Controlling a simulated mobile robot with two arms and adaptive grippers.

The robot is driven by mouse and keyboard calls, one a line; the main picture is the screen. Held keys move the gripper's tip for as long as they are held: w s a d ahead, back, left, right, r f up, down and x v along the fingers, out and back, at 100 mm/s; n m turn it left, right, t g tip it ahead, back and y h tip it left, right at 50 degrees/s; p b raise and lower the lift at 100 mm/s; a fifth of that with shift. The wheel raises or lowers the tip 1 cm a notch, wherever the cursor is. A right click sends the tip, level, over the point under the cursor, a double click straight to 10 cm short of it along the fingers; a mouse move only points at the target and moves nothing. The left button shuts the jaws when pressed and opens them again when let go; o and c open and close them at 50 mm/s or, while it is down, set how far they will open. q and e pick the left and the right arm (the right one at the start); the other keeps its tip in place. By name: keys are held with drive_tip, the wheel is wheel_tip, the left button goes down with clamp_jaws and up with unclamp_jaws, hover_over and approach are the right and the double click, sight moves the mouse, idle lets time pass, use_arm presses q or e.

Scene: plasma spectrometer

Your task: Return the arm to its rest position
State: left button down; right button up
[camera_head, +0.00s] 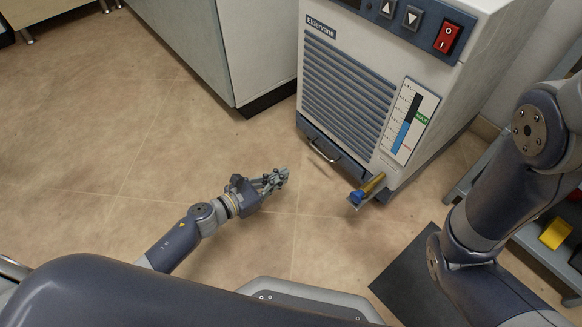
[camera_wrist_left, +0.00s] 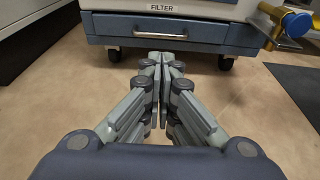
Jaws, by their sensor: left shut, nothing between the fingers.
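My left gripper (camera_head: 276,181) is low over the tan floor in the head view, in front of the white and blue Eldervane unit (camera_head: 347,85). It is shut and empty. In the left wrist view its fingers (camera_wrist_left: 163,62) meet, pointing at the unit's blue drawer labelled FILTER (camera_wrist_left: 170,30). The fingers look apart from the drawer and its handle. My right arm (camera_head: 490,205) shows at the right of the head view, but its gripper is out of view.
A brass valve with a blue handle (camera_head: 356,197) sticks out at the unit's lower right. A dark mat (camera_head: 405,285) lies on the floor. A shelf with a yellow item (camera_head: 555,234) stands at right. A white cabinet (camera_head: 205,45) stands behind. The floor at left is clear.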

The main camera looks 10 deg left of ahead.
use_arm(q)
drive_tip(key=shift+s+a+r, duration=0.15)
drive_tip(key=shift+s+a, duration=0.2)
drive_tip(key=shift+s, duration=0.05)
